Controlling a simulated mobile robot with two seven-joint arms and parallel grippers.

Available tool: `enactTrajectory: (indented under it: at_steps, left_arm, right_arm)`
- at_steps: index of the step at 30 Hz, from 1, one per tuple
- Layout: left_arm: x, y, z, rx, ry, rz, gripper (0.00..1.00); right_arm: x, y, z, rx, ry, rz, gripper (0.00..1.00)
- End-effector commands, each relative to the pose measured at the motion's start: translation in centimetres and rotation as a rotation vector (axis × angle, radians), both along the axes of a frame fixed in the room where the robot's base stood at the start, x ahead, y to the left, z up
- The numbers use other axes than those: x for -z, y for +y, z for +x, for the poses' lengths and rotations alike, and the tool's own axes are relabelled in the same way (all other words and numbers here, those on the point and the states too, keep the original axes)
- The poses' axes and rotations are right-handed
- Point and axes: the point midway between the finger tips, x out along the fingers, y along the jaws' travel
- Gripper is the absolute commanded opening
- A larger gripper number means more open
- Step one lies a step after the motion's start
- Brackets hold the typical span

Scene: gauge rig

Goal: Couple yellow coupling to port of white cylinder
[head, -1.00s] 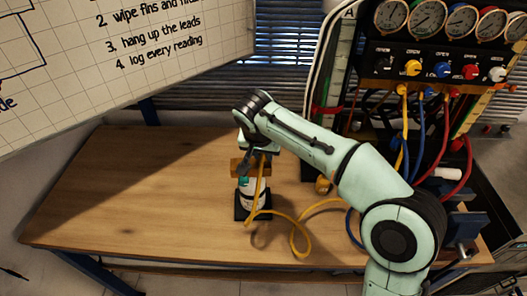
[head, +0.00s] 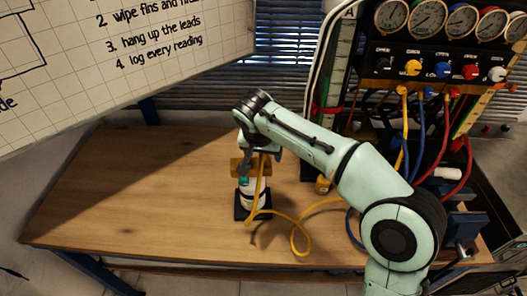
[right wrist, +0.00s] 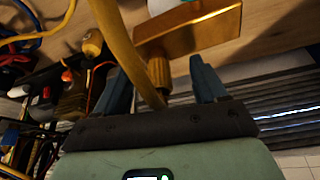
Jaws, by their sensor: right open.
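The white cylinder (head: 253,203) stands upright on a small dark base (head: 239,212) on the table, with a brass block (head: 236,167) at its top. My right gripper (right wrist: 163,75) is open, one blue finger on each side of the coupling, with visible gaps. My left gripper is out of view.
The yellow hose (head: 297,238) curls over the table (head: 130,190) right of the cylinder. A gauge panel (head: 440,65) with coloured knobs and hoses stands at the right. Another yellow fitting (head: 323,184) is near it. A whiteboard (head: 110,60) hangs at upper left. The table's left side is clear.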

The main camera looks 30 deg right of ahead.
Motion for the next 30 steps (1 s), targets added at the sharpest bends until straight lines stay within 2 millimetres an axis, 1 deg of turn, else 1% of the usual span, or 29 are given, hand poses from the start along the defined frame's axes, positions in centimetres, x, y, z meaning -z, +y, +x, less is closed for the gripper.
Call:
enactTrajectory:
  at_steps: [5, 8, 11, 15, 21, 25, 30]
  left_arm:
    - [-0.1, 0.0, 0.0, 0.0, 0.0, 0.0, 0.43]
    - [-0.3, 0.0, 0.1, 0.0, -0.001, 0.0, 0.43]
    - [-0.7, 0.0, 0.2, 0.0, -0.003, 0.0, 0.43]
    - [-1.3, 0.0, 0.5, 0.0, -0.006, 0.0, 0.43]
    - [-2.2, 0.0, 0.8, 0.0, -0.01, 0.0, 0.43]
    - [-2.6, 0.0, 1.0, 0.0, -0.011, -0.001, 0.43]
    - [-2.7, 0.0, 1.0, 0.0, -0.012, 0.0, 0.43]
  right_arm:
    - [-0.6, 0.2, -0.1, 0.0, -0.001, 0.0, 0.71]
    - [-1.9, 0.5, -0.5, -0.002, -0.005, 0.001, 0.71]
    - [-3.9, 1.0, -1.1, -0.002, -0.005, 0.001, 0.71]
    - [-7.0, 1.9, -2.0, -0.002, -0.007, 0.002, 0.71]
    - [-10.6, 2.8, -3.1, -0.002, -0.005, 0.001, 0.71]
    - [-11.9, 3.2, -3.6, -0.001, -0.002, 0.001, 0.71]
    - [-12.4, 3.4, -3.8, 0.001, 0.0, 0.0, 0.71]
